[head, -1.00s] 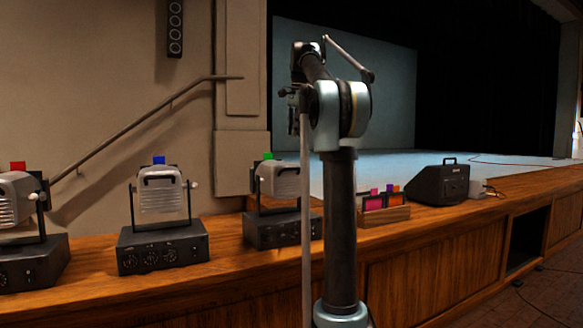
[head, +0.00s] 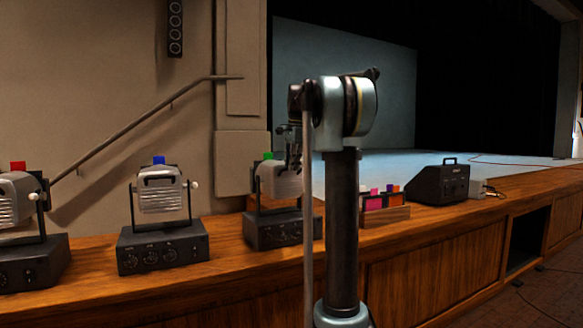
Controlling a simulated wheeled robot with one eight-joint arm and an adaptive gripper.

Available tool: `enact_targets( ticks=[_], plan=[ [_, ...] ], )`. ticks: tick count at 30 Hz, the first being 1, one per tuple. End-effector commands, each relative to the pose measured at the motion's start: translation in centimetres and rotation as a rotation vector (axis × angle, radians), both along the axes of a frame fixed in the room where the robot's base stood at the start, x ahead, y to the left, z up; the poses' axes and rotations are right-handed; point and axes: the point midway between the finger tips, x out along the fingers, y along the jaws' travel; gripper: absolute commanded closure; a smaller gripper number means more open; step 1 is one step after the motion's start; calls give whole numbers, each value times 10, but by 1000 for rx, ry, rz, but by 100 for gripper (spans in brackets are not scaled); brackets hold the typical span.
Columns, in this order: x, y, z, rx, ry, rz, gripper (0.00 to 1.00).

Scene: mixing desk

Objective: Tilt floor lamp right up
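Three grey lamp heads sit in dark yokes on dark control boxes along the wooden ledge. The right lamp (head: 277,182) has a green block on top, and its box (head: 275,229) has knobs on the front. Its right edge is partly hidden by my arm. The middle lamp (head: 160,190) has a blue block, and the left lamp (head: 15,200) a red one. My gripper (head: 292,164) shows small and dark in front of the upper right part of the right lamp. I cannot tell whether it touches the lamp or whether its fingers are open.
A rack of coloured cards (head: 384,208) stands on the ledge (head: 225,265) right of my arm. A black speaker (head: 439,183) stands farther right, with a small grey box beside it. A handrail (head: 140,125) slopes along the wall behind. The ledge between the middle and right lamps is clear.

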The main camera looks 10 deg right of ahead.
Motion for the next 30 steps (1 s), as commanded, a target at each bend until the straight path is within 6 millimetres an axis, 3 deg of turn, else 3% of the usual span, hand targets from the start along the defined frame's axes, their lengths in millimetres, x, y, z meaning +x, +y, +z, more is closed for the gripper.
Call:
enact_targets(
  ticks=[10,13,30],
  plan=[
    [1,0,-4,0,0,0,80],
    [1,0,-4,0,0,0,100],
    [-4,-2,-11,17,-51,-2,100]
  ],
)
